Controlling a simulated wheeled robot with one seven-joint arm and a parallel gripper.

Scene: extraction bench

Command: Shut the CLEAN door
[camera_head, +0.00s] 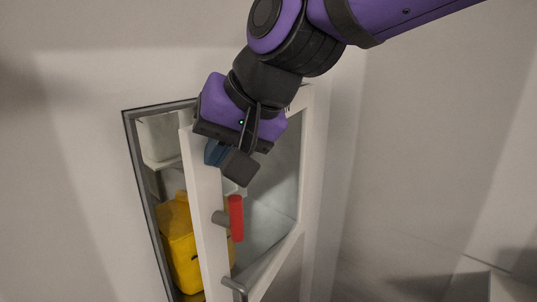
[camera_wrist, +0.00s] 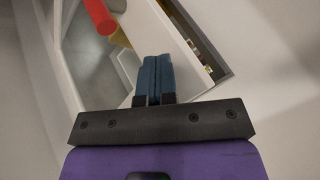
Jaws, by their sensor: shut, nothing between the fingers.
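The door (camera_head: 204,210) is a white-framed panel with a clear pane, standing ajar from an opening in the wall. No CLEAN label is readable. A red handle (camera_head: 236,218) sticks out from its edge on a grey mount; the handle also shows in the wrist view (camera_wrist: 99,17). My gripper (camera_head: 229,164) is shut and empty, above the handle, close to the upper part of the door's free edge. In the wrist view my blue fingertips (camera_wrist: 154,77) are together in front of the white door frame. I cannot tell whether they touch it.
Behind the door, the cabinet opening has a dark frame (camera_head: 143,190). A yellow container (camera_head: 177,243) stands inside, with a pale shelf (camera_head: 163,164) above it. A grey lever (camera_head: 233,285) sits low on the door. Plain wall lies to the left; open room lies to the right.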

